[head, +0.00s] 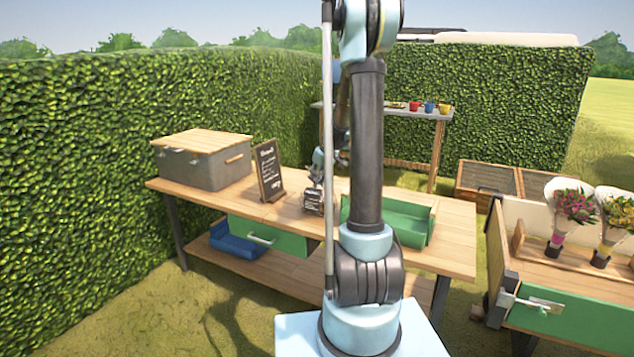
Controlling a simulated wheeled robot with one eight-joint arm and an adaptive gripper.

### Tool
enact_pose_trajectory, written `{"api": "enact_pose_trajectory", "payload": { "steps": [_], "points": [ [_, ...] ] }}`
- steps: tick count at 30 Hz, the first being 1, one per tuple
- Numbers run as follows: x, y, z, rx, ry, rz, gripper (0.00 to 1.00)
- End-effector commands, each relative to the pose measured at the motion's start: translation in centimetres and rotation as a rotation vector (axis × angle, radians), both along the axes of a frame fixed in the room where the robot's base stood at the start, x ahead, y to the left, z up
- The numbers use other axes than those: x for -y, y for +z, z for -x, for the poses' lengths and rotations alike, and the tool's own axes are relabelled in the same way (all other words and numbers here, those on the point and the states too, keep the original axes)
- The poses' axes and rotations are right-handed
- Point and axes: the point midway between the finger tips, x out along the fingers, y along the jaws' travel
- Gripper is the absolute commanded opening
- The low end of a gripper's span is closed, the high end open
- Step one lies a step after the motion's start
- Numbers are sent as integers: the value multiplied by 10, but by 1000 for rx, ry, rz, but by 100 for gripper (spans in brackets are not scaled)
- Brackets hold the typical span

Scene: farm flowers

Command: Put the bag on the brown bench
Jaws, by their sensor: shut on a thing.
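The brown bench (225,203) is a long wooden table with dark legs, a green drawer and a lower shelf. My gripper (316,183) is over the middle of its top, partly hidden behind my own arm. It is shut on a small pale bag with dark markings (313,203). The bag is at the bench top, beside the chalkboard sign; I cannot tell whether it touches the wood.
A chalkboard sign (269,171) and a grey box with a wooden lid (203,160) stand on the bench's left part. A green tray (413,222) is on the right. A flower cart (560,268) stands at the right. Hedges close the back.

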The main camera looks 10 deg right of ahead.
Motion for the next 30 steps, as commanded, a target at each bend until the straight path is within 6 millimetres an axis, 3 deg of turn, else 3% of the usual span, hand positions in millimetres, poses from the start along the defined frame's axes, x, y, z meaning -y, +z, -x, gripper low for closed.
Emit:
{"api": "enact_pose_trajectory", "payload": {
  "steps": [2,3,6,19,30],
  "points": [
    [0,0,0,-1,0,1,0],
    [0,-1,0,-2,0,1,29],
    [0,0,0,-1,0,1,45],
    [2,5,2,-1,0,1,45],
    [12,52,19,-1,-1,0,45]
  ]
}}
